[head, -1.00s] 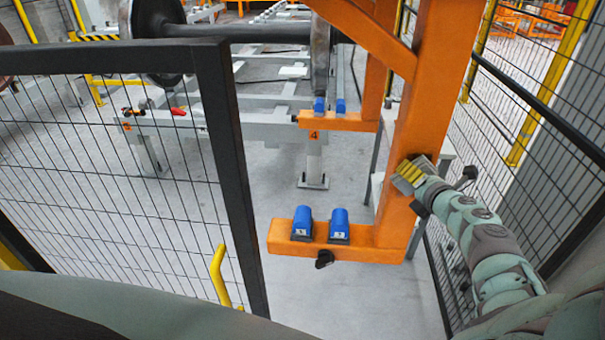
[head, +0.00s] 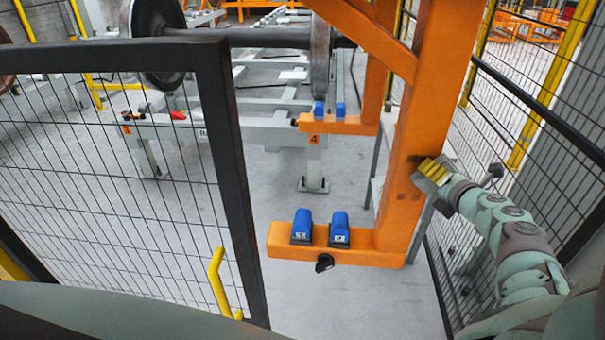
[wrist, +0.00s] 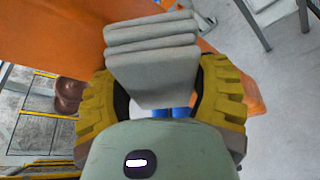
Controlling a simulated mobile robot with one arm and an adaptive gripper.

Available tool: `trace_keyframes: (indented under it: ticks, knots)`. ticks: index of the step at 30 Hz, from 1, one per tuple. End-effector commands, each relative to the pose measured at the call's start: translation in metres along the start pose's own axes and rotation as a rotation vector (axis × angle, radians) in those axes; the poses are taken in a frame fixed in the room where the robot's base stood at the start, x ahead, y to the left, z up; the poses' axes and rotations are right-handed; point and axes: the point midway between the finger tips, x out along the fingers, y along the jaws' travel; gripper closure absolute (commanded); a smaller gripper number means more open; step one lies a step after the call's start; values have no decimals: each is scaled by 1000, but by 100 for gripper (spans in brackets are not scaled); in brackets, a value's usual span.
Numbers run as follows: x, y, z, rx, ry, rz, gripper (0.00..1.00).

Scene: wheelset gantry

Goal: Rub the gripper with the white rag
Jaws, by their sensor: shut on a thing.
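A folded white-grey rag (wrist: 155,65) is pinched between the yellow fingers of my gripper (wrist: 157,98) in the wrist view. In the head view my gripper (head: 435,172) is at the right side of the orange upright of the gantry gripper (head: 398,210); the rag is hard to make out there. The upright's lower foot carries two blue pads (head: 302,224) (head: 339,226). A dark smudge (head: 414,164) shows on the upright just left of my gripper. I cannot tell whether the rag touches the upright.
A black mesh fence panel (head: 228,170) with a yellow handle (head: 216,275) stands on the left. More mesh fence (head: 530,105) runs close along the right, behind my arm. A wheelset axle (head: 255,38) lies at the back. The grey floor under the foot is clear.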

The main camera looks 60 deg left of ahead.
Motion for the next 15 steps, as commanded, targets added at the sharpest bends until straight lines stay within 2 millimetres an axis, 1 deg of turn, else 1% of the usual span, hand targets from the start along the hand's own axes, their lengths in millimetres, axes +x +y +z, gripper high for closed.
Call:
trace_keyframes:
  ticks: [1,6,11,15]
  knots:
    - [-1,8,6,-2,2,3,68]
    - [-1,13,10,-2,3,4,68]
    - [0,17,6,-3,4,6,68]
    - [3,27,0,-3,6,11,68]
